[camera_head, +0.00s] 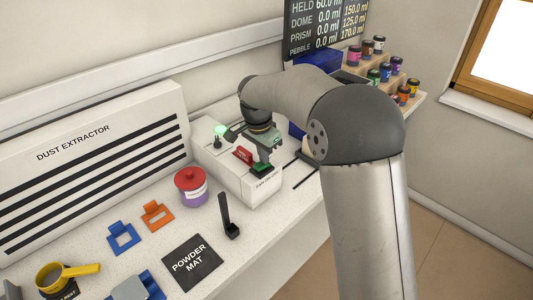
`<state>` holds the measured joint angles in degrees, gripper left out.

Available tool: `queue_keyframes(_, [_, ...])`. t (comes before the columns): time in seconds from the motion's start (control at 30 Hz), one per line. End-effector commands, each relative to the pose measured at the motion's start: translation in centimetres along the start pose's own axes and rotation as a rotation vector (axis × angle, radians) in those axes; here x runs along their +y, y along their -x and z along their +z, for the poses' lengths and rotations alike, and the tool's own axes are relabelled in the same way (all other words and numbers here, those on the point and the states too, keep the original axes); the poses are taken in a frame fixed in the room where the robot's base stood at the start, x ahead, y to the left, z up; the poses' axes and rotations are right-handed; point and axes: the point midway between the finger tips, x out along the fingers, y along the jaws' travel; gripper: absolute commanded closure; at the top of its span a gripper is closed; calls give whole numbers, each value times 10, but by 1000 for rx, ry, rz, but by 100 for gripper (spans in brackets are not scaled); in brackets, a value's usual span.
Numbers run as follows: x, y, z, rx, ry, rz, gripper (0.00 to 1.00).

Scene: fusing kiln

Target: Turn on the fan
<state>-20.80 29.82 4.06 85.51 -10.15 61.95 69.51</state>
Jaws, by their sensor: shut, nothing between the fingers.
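A white control box (228,170) stands on the bench at the right end of the dust extractor (90,165). Its front label is too small to read surely. A green lamp (220,130) glows on a stalk at its back left. A red part (243,155) stands on its top. My gripper (262,168) is shut and empty, pointing down over the right part of the box top, just right of the red part. A green part shows at the fingertips. I cannot tell whether the fingers touch it. My wrist hides part of the box top.
A purple jar with a red lid (191,184), a black upright holder (230,220), orange (157,215) and blue (122,237) stands and a powder mat (191,262) lie left and in front. Paint jars (385,75) stand on a rack at back right.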

Motion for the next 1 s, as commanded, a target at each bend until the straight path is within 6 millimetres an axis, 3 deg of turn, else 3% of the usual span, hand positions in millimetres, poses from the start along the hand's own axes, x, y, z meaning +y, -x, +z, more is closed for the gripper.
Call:
queue_keyframes(0.2, [0,2,8,-2,0,1,100])
queue_keyframes(0.57, [0,10,5,-1,-1,0,100])
queue_keyframes(1.0, [1,91,-24,1,-6,-4,100])
